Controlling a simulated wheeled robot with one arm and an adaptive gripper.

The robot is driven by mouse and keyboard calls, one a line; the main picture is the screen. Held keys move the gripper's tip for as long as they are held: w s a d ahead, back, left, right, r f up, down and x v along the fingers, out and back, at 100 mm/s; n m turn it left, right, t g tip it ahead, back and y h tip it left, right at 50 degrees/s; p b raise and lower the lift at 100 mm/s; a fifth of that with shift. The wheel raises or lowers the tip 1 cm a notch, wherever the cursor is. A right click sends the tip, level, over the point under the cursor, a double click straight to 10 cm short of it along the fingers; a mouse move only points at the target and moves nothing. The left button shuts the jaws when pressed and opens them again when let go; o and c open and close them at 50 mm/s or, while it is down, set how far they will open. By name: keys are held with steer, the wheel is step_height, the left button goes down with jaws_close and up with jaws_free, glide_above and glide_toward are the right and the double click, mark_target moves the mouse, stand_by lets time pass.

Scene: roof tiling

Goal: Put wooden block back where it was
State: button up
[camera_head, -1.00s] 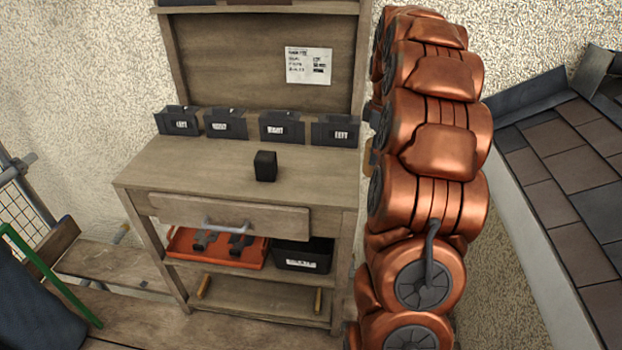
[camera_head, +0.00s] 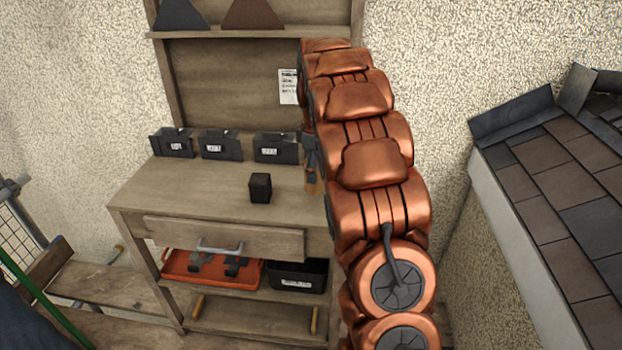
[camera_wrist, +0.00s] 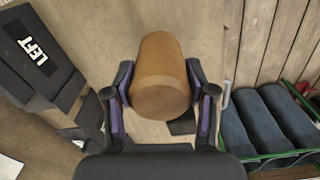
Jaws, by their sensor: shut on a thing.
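The wooden block (camera_wrist: 162,58), a brown rounded piece like a short cylinder, is between the two fingers of my gripper (camera_wrist: 160,85) in the wrist view. The fingers are shut on its sides. In the head view my gripper (camera_head: 311,153) is partly hidden behind my copper arm, above the right end of the workbench (camera_head: 180,195). The block's lower end (camera_head: 312,186) shows there as a small brown patch beside the arm. I cannot tell whether it touches the bench top.
A black cube (camera_head: 260,188) stands on the bench top. Labelled dark bins (camera_head: 221,146) line its back edge; one reads LEFT (camera_wrist: 38,55) in the wrist view. Below are a drawer (camera_head: 222,238), an orange tray (camera_head: 180,272) and a black box (camera_head: 298,276). The front left bench top is clear.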

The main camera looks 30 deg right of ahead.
steer(key=shift+w+a, duration=0.4)
steer(key=shift+a, duration=0.05)
steer(key=shift+f+p, duration=0.4)
steer(key=shift+f, duration=1.45)
steer(key=o, duration=1.2)
steer(key=shift+c, duration=0.2)
step_height(320, 180, up, 11)
steer(key=shift+b, duration=0.5)
steer(key=shift+s+r, duration=0.1)
steer(key=shift+r, duration=0.4)
